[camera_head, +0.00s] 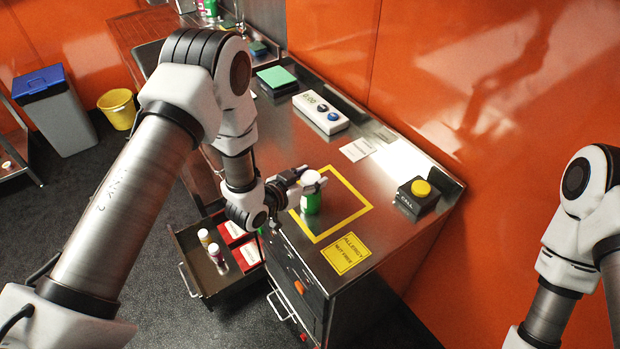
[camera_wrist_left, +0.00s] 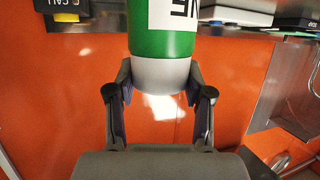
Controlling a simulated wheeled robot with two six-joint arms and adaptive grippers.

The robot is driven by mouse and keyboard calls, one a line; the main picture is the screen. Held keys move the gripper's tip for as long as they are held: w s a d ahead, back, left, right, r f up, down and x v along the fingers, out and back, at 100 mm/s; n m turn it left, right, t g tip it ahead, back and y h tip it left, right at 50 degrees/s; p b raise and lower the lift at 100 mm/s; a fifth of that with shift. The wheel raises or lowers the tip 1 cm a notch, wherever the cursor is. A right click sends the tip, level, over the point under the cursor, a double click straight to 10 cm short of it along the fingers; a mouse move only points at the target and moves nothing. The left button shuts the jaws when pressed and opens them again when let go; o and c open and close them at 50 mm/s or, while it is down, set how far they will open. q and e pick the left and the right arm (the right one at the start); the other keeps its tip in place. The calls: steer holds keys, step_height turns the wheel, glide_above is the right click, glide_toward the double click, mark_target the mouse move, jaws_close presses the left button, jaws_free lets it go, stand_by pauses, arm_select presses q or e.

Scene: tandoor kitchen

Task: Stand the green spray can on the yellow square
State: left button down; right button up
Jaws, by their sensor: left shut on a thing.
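The green spray can (camera_head: 311,204) with a white top stands upright inside the outline of the yellow square (camera_head: 350,187) on the steel counter. I cannot tell whether its base touches the counter. My left gripper (camera_head: 309,184) reaches in from the left and is shut on the can near its white top. In the left wrist view the green can (camera_wrist_left: 163,40) sits between the fingers of my left gripper (camera_wrist_left: 160,88), which close around its white part. My right arm shows at the right edge, but its gripper is out of view.
A yellow allergy sign (camera_head: 346,253) lies at the counter's front edge. A black call box with a yellow button (camera_head: 421,188) stands right of the square. A white two-button box (camera_head: 320,112) lies farther back. An open drawer (camera_head: 208,285) holding bottles and red boxes juts out below.

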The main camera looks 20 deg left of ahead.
arm_select(q)
steer(key=shift+c, duration=2.3)
jaws_free()
steer(key=shift+s+a, duration=0.1)
steer(key=b+v, duration=0.3)
steer(key=v, duration=0.8)
steer(key=s+a+f+n+g+y, duration=0.1)
steer(key=s+f+n+g+y, duration=0.1)
steer(key=s+f+g, duration=0.4)
steer(key=s+a+f+n+g+y, duration=0.2)
steer(key=s+f+g, duration=0.4)
steer(key=s+f, duration=1)
steer(key=s+n+y, duration=0.1)
steer(key=s, duration=0.3)
steer(key=shift+a+g, duration=0.2)
steer(key=shift+g, duration=0.2)
